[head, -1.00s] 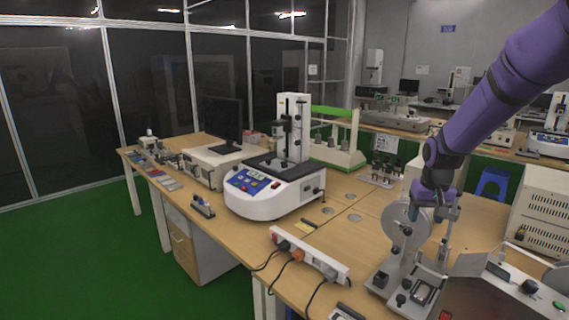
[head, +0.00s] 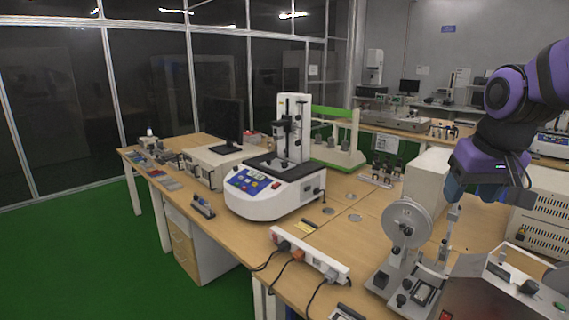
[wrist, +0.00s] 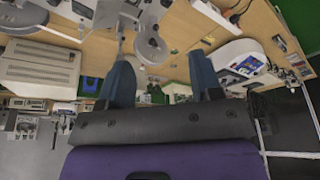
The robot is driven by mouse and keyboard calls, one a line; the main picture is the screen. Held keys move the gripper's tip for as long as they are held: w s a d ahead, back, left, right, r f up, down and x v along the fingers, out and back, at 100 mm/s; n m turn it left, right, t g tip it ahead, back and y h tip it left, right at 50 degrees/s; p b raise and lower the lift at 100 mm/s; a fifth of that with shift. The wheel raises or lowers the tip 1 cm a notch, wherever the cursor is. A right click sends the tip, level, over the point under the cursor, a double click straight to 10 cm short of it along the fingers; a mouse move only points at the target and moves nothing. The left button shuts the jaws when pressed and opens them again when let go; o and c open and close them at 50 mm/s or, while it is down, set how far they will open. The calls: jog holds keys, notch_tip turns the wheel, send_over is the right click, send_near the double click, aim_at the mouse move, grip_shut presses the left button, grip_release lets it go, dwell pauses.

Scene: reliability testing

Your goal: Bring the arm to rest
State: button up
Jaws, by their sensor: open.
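My purple arm (head: 533,82) reaches in from the right edge of the head view, bent at the elbow. My gripper (head: 455,192) is at its lower end, above the bench and to the right of the grey dial tester's wheel. In the wrist view my gripper (wrist: 163,80) shows two dark blue fingers held well apart, with nothing between them. The grey dial tester (head: 407,222) stands upright on the bench below and left of my gripper. It seems apart from the gripper, though the tester's right post lies close to it in the picture.
A white machine with a blue panel (head: 262,190) stands mid-bench. A white power strip (head: 310,257) with cables lies along the front edge. A grey box with a green button (head: 515,285) sits at lower right. A vented cabinet (head: 545,215) is behind. Green floor (head: 80,250) is clear on the left.

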jog(key=s+a+r+t, duration=0.1)
jog(key=s, duration=1.3)
jog(key=shift+s+a+r+n, duration=0.2)
jog(key=shift+a+r+n, duration=0.1)
jog(key=shift+a+r, duration=0.05)
jog(key=shift+w, duration=0.15)
